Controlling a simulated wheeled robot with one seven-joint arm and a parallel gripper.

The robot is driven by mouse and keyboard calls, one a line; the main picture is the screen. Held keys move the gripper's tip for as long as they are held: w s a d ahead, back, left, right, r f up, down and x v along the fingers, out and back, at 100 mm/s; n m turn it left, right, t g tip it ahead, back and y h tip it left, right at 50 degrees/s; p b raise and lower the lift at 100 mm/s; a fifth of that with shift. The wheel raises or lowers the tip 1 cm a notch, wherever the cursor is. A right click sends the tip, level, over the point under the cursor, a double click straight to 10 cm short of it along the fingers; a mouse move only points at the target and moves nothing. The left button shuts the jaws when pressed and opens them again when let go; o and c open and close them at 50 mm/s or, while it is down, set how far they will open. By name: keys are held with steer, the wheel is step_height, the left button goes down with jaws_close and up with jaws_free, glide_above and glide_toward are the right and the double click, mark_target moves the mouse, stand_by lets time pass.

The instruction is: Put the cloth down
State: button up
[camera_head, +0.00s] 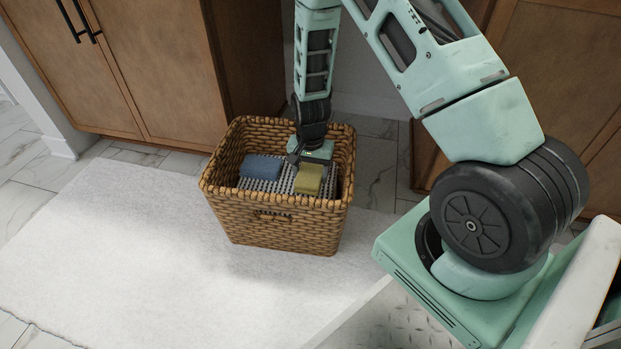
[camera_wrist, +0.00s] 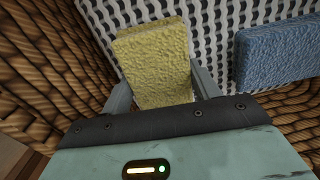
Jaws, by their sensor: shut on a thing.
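The yellow folded cloth (camera_head: 309,180) is inside the wicker basket (camera_head: 285,231), at its right side. My gripper (camera_head: 303,162) reaches down into the basket from above and is shut on the yellow cloth. In the wrist view the yellow cloth (camera_wrist: 152,50) sits between the two fingers of my gripper (camera_wrist: 163,88), with its far part extending beyond them. A blue folded cloth (camera_head: 262,167) lies to its left on the patterned grey-and-white lining (camera_head: 285,183). It also shows at the right of the wrist view (camera_wrist: 285,52). I cannot tell whether the yellow cloth touches the lining.
The basket stands on a white rug (camera_head: 150,235) over marble-look tiles. Wooden cabinets (camera_head: 140,70) stand behind it to the left, and more (camera_head: 565,75) to the right. The woven basket walls (camera_wrist: 55,60) are close around my gripper. The rug in front is clear.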

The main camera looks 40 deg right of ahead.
steer(key=shift+f, duration=0.1)
steer(key=shift+f, duration=0.1)
steer(key=o, duration=1.1)
